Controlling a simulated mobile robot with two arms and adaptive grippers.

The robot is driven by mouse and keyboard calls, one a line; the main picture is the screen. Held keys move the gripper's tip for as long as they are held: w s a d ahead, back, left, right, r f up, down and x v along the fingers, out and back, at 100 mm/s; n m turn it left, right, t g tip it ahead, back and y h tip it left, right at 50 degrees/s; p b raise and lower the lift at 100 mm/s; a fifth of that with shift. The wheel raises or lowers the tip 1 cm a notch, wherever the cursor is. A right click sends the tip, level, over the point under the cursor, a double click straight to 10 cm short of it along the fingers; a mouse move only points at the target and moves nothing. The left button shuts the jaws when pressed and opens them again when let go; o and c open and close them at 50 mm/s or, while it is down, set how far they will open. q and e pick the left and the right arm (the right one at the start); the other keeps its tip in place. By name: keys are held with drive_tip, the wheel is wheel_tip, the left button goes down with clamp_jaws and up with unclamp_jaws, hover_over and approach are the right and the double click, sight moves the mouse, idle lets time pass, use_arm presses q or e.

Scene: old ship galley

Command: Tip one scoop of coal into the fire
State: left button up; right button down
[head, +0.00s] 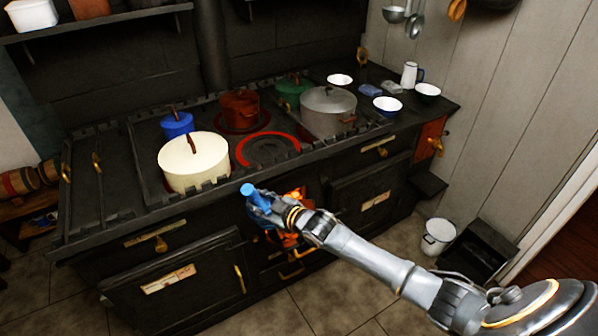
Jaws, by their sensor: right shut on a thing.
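The fire glows orange in the open firebox (297,192) at the front of the black range (110,205). My right gripper (264,207) is in front of that opening and hides part of it. It is shut on a blue handle (247,189), whose rounded end sticks up above the fingers; I take this to be the scoop. The scoop's bowl is hidden or too dark to make out, so I cannot tell whether coal is in it. My left gripper is out of view.
Pots stand on the range top, including a cream pot (193,162) close above the gripper and a grey pot (328,112). A black box (484,250) and a white bucket (438,236) are on the floor at right. The tiled floor in front is clear.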

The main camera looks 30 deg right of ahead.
drive_tip(key=w+d+m+h, duration=0.2)
drive_tip(key=w+d, duration=0.2)
drive_tip(key=d, duration=0.9)
drive_tip(key=s+a+f+n+t+b, duration=0.2)
drive_tip(key=s+a+n+b, duration=0.1)
drive_tip(key=a, duration=0.5)
drive_tip(key=s+a+f+n+t+h+b, duration=0.1)
drive_tip(key=s+a+f+n+t+b, duration=0.1)
drive_tip(key=s+a+n, duration=0.4)
drive_tip(key=shift+s+a+t+b, duration=0.4)
drive_tip(key=shift+a+t+b, duration=0.6)
drive_tip(key=shift+a, duration=0.8)
